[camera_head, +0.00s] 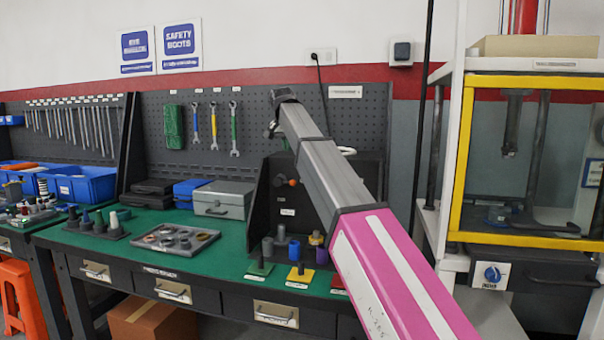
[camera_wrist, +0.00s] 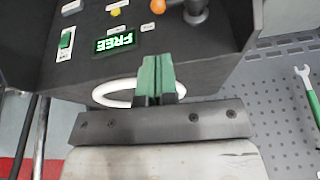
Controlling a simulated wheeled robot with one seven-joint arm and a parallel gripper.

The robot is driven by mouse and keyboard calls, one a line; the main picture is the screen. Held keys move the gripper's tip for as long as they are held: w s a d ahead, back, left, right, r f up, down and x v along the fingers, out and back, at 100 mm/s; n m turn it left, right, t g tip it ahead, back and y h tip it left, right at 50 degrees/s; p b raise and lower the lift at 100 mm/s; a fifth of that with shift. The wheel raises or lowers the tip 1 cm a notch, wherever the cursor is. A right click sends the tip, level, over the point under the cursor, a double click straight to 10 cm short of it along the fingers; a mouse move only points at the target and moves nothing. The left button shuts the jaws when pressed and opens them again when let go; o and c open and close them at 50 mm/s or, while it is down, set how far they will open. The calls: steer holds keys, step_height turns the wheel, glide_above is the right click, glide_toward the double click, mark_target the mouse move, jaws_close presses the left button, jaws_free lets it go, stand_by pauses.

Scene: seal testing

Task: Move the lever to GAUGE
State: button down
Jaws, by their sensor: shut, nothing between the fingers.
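The black test panel (camera_wrist: 90,40) fills the upper part of the wrist view and appears upside down there. Its small display (camera_wrist: 115,43) glows green and reads FREE. A grey lever or knob (camera_wrist: 196,12) shows at the top edge, beside an orange knob (camera_wrist: 158,6). In the head view the panel (camera_head: 262,205) stands on the bench, partly hidden by my arm, with the orange knob (camera_head: 292,182) on its face. My gripper (camera_wrist: 158,78) has green fingertips, shut together and empty, in front of the panel and apart from the lever. I cannot read a GAUGE label.
A white ring (camera_wrist: 112,95) lies behind my fingers. Several cylinders stand on the green bench (camera_head: 150,262) below the panel. A grey toolbox (camera_head: 222,200) and a tray of seals (camera_head: 175,240) are at the left. A yellow-framed machine (camera_head: 455,160) stands at the right.

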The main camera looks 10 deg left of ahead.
mark_target(290, 182)
steer(key=shift+a+r+n, duration=0.25)
steer(key=shift+r+n, duration=0.25)
steer(key=shift+r, duration=0.4)
steer(key=shift+f, duration=0.15)
steer(key=x, duration=1.3)
steer(key=shift+f, duration=0.4)
